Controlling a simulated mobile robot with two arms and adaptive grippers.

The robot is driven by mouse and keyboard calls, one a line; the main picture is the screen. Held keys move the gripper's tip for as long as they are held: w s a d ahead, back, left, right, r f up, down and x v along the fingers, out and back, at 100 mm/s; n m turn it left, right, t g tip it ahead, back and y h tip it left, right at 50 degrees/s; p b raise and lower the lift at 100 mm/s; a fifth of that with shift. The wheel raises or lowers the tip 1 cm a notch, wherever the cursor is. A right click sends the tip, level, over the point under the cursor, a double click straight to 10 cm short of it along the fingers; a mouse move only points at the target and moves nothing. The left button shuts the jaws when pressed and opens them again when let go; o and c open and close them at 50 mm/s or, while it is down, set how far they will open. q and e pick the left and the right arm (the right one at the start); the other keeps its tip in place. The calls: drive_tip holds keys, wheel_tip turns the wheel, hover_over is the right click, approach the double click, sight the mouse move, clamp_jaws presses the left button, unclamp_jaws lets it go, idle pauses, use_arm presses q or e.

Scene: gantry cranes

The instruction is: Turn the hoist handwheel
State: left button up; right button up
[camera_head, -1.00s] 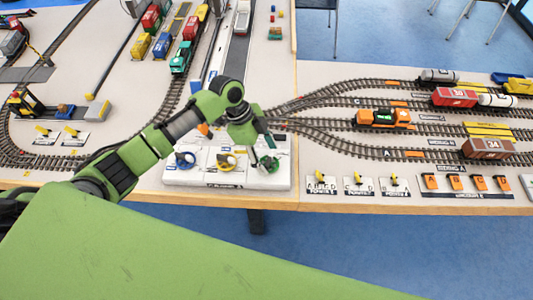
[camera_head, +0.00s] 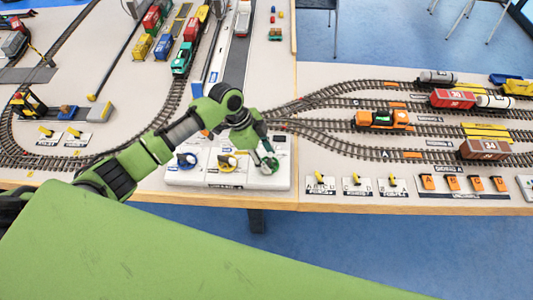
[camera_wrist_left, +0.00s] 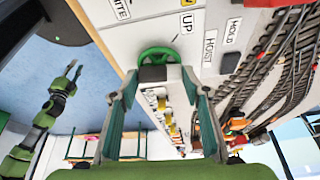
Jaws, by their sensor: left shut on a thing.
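The hoist handwheel is a green ring, clear in the left wrist view (camera_wrist_left: 158,54) beside labels reading UP and HOIST. In the head view the green wheel (camera_head: 269,165) sits at the right end of a white control panel (camera_head: 232,186), largely covered by my left gripper (camera_head: 265,157). The left wrist view shows the fingers of my left gripper (camera_wrist_left: 158,92) on either side of the wheel, and they are shut on it. What seems to be my right gripper (camera_wrist_left: 72,72) appears small at the left of that view, its fingers unclear.
A blue wheel (camera_head: 185,160) and a yellow wheel (camera_head: 227,160) stand left of the gripper on the same panel. Several small yellow levers (camera_head: 356,180) lie to the right along the table's front edge. Tracks with wagons, such as an orange locomotive (camera_head: 382,119), fill the right side.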

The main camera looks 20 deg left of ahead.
use_arm(q)
drive_tip(key=n+t+p, duration=0.1)
drive_tip(key=n+p, duration=0.1)
drive_tip(key=p, duration=0.1)
drive_tip(key=n+p, duration=0.3)
drive_tip(key=n+t+y+p, duration=0.1)
drive_tip(key=n+p, duration=0.2)
drive_tip(key=shift+s+d+r+t, duration=0.2)
drive_tip(key=shift+s+r+t, duration=0.05)
drive_tip(key=shift+t, duration=0.05)
drive_tip(key=shift+n+y+p, duration=0.3)
drive_tip(key=shift+n+p, duration=0.25)
drive_tip(key=shift+n, duration=0.15)
drive_tip(key=shift+d+f+n+t+y+p, duration=0.15)
drive_tip(key=shift+n+t+y+p, duration=0.2)
drive_tip(key=shift+n, duration=0.85)
drive_tip(key=o, duration=1.1)
drive_tip(key=shift+f, duration=0.1)
drive_tip(key=v, duration=1.2)
drive_tip(key=shift+s, duration=0.1)
